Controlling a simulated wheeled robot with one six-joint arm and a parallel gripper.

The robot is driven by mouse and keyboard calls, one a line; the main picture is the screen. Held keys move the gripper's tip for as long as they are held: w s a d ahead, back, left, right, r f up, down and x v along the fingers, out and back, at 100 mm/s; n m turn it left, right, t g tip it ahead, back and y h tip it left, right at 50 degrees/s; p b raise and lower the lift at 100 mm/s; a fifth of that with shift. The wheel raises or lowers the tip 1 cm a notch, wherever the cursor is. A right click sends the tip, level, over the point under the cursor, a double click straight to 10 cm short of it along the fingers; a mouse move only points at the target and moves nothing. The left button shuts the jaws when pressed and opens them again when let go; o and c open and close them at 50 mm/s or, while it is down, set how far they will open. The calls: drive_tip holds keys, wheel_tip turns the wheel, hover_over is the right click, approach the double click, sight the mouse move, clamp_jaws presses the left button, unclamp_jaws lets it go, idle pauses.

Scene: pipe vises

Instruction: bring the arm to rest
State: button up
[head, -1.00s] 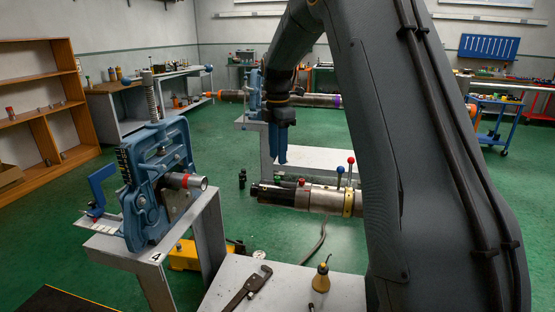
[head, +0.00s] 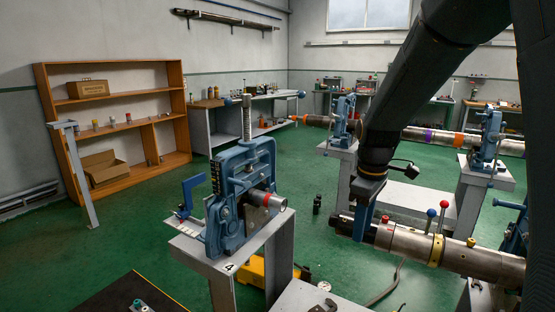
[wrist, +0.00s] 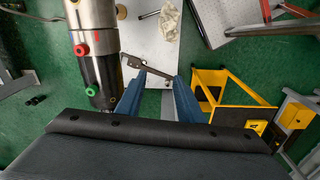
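My gripper (head: 362,222) hangs fingers down from the arm at right centre in the head view. In the wrist view its two blue fingers (wrist: 160,76) stand apart with nothing between them, so it is open and empty. A metal cylinder tool (head: 408,242) with red, blue and yellow knobs appears close beside the fingers in the head view. In the wrist view the cylinder (wrist: 93,35) lies left of the fingers, with red and green knobs; I cannot tell whether they touch. A wrench (wrist: 152,70) lies beyond the fingertips on a pale bench top (wrist: 150,45).
More vises (head: 487,140) hold a long pipe behind. A yellow frame (wrist: 208,88) lies right below. Green floor is open at left.

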drive_tip(key=s+a+f+m, duration=0.1)
drive_tip(key=s+f+m, duration=0.2)
drive_tip(key=s, duration=0.6)
drive_tip(key=s+a+f+m, duration=0.1)
drive_tip(key=s+f+m, duration=0.1)
drive_tip(key=s+m, duration=0.5)
drive_tip(key=shift+s+a+f+t, duration=0.3)
drive_tip(key=shift+s+f, duration=0.1)
drive_tip(key=shift+s, duration=0.8)
